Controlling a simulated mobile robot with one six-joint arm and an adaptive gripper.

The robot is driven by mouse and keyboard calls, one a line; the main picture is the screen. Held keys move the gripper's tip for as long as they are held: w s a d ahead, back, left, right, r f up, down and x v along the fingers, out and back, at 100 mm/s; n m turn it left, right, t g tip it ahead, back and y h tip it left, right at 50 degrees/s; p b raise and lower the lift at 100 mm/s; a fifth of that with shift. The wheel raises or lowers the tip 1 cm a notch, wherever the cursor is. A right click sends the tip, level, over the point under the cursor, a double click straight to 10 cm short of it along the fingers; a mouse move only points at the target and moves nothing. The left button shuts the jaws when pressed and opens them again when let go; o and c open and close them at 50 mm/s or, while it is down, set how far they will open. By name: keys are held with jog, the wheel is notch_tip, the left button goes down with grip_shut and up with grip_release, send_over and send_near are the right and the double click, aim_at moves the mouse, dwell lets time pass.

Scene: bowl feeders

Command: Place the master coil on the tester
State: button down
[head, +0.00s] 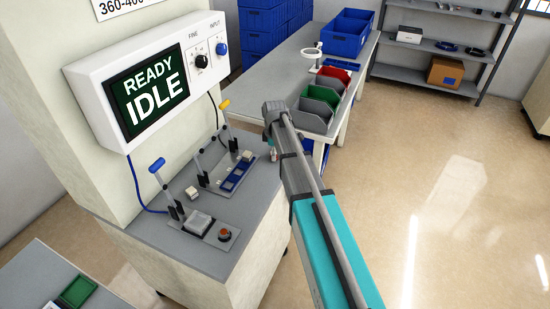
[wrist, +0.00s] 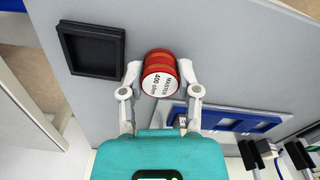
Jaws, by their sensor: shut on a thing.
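The master coil (wrist: 161,76) is red with a white end face marked "MASTER 400 ohm", seen in the wrist view. My gripper (wrist: 160,71) is shut on it, one finger on each side, over the grey bench top. Whether the coil touches the bench cannot be told. In the head view my arm hides the coil. The tester (head: 152,85) is a white box whose screen reads "READY IDLE". Below it are a blue-handled lever clamp (head: 160,172) with a metal block (head: 197,222) and a yellow-handled lever clamp (head: 226,115).
A blue slotted holder (head: 235,174) lies by the yellow-handled clamp; in the wrist view this holder (wrist: 238,122) is right of the coil. A black square tray (wrist: 90,50) is to the left. A red button (head: 224,234) sits at the front. Bins (head: 320,104) stand behind my arm.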

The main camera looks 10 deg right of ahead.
jog(key=shift+f, duration=0.1)
dwell(0.3)
jog(key=shift+f, duration=0.15)
jog(key=c, duration=0.6)
grip_release()
jog(key=shift+r, duration=0.25)
notch_tip(320, 180, up, 12)
jog(key=p, duration=1.2)
